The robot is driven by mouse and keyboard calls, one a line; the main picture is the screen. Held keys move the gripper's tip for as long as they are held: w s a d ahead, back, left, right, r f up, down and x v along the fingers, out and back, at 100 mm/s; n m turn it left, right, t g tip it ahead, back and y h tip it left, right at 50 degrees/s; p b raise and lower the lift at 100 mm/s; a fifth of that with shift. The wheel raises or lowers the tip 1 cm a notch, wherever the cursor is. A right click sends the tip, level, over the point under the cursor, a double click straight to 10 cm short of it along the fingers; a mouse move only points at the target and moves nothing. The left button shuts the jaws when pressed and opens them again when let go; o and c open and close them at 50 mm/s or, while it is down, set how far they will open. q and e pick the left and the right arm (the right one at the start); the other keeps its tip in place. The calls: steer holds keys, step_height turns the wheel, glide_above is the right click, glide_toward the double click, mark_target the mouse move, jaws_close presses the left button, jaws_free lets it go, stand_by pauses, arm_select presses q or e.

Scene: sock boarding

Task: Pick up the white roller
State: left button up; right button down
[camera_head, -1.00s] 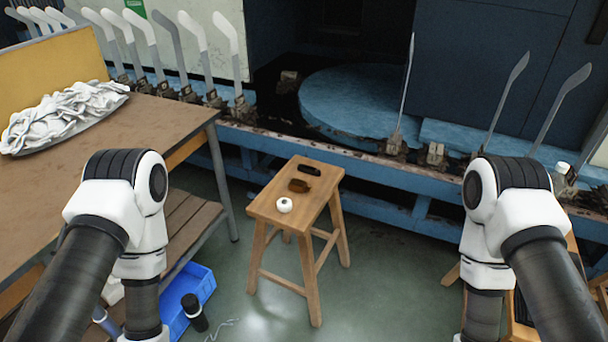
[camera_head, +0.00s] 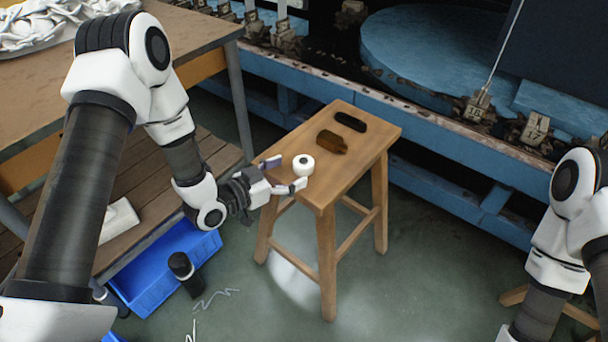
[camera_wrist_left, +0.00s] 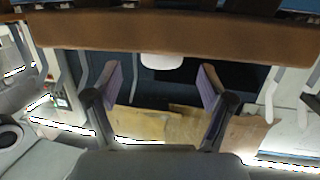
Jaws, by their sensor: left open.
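The white roller (camera_head: 303,165), a small round white piece with a dark centre, sits on the near left part of the wooden stool's top (camera_head: 335,185). My left gripper (camera_head: 284,173) is open and empty at the stool's left edge, its fingers pointing at the roller, which is just beyond the tips. In the left wrist view the roller (camera_wrist_left: 162,61) shows ahead, in line with the gap between the two spread fingers (camera_wrist_left: 161,82), against the brown stool edge (camera_wrist_left: 160,36). My right arm shows at the right edge of the head view; its gripper is out of the frame.
A wooden table (camera_head: 190,25) with white cloth stands at left. A blue bin (camera_head: 150,285) and dark cylinder (camera_head: 185,272) are on the floor. Blue machinery (camera_head: 420,130) lies behind.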

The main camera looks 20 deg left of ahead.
mark_target(296, 167)
arm_select(q)
steer(key=b+x, duration=0.1)
steer(key=x, duration=0.4)
steer(key=shift+w, duration=0.3)
steer(key=shift+s, duration=0.1)
steer(key=c, duration=1.3)
steer(key=shift+r, duration=0.1)
